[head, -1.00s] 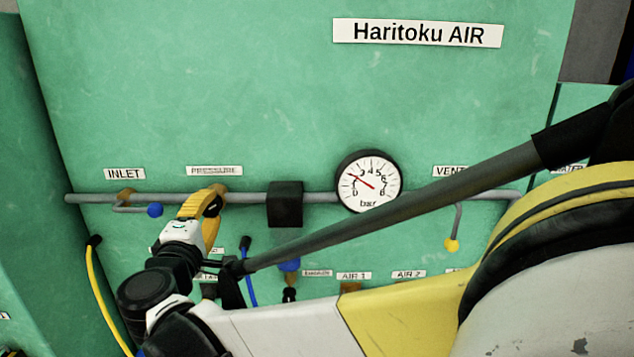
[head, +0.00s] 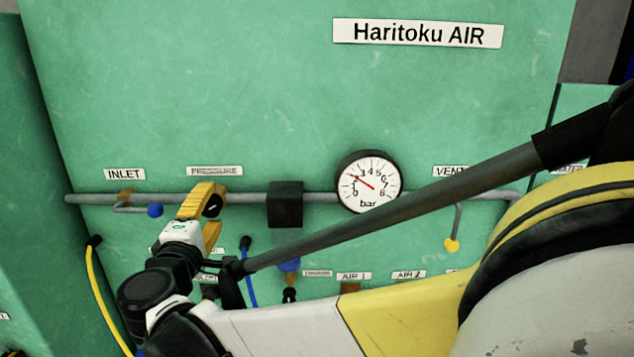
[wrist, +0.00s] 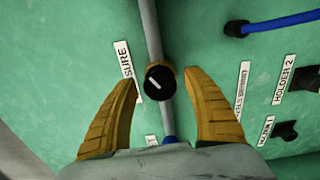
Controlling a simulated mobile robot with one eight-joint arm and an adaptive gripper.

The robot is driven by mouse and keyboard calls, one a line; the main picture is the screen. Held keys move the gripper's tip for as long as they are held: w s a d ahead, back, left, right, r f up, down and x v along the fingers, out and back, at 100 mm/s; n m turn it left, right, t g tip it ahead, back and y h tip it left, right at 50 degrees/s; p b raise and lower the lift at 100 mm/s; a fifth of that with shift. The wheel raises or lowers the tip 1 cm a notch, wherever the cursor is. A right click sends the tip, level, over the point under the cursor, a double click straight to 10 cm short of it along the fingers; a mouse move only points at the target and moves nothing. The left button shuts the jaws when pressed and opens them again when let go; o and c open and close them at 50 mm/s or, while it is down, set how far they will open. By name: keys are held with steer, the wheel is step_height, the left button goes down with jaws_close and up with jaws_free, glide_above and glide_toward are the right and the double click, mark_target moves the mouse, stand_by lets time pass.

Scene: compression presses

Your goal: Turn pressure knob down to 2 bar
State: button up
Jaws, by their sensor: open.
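The black pressure knob (wrist: 159,83) with a white pointer line sits on the grey pipe. In the wrist view it lies between the two yellow-orange fingertips of my gripper (wrist: 160,76), with a gap on each side. The fingers are open and touch nothing that I can see. In the head view the knob (head: 212,206) shows beside the fingers of my gripper (head: 203,197), under the pressure label (head: 214,171). The round bar gauge (head: 369,182) has its red needle pointing to the upper left, near 2 to 3; the exact reading is unclear.
The inlet lever with a blue ball (head: 155,210) is close on the left of my gripper. A black block (head: 285,204) sits on the pipe to the right. A yellow-tipped vent lever (head: 452,244) and a blue hose (wrist: 277,23) are farther off.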

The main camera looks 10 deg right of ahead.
steer(key=s, duration=0.7)
steer(key=shift+a, duration=0.35)
stand_by(0.4)
